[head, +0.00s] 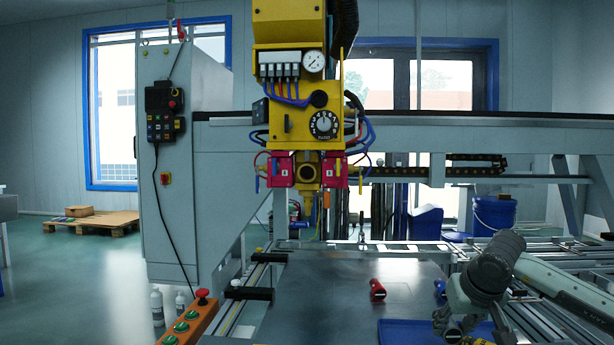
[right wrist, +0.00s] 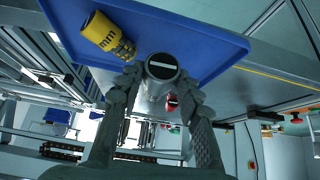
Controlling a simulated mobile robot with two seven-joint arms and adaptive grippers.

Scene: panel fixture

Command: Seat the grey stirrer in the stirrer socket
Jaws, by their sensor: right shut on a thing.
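The grey stirrer (right wrist: 162,70), a grey cylinder with a white bar on its dark end face, sits between the fingers of my right gripper (right wrist: 158,88) in the right wrist view. The fingers close on it from both sides. It is over or beside the blue tray (right wrist: 205,30); I cannot tell whether it touches the tray. In the head view my right gripper (head: 455,328) is low at the right, at the tray's right side, and the arm hides part of it. I cannot pick out the stirrer socket in either view. My left gripper is not in view.
A yellow marked cylinder (right wrist: 108,36) lies on the tray. A red cylinder (head: 377,289) and a blue one (head: 440,288) are on the grey table (head: 320,300) behind the tray. A yellow machine head (head: 290,125) hangs above the table's back. The table's middle-left is clear.

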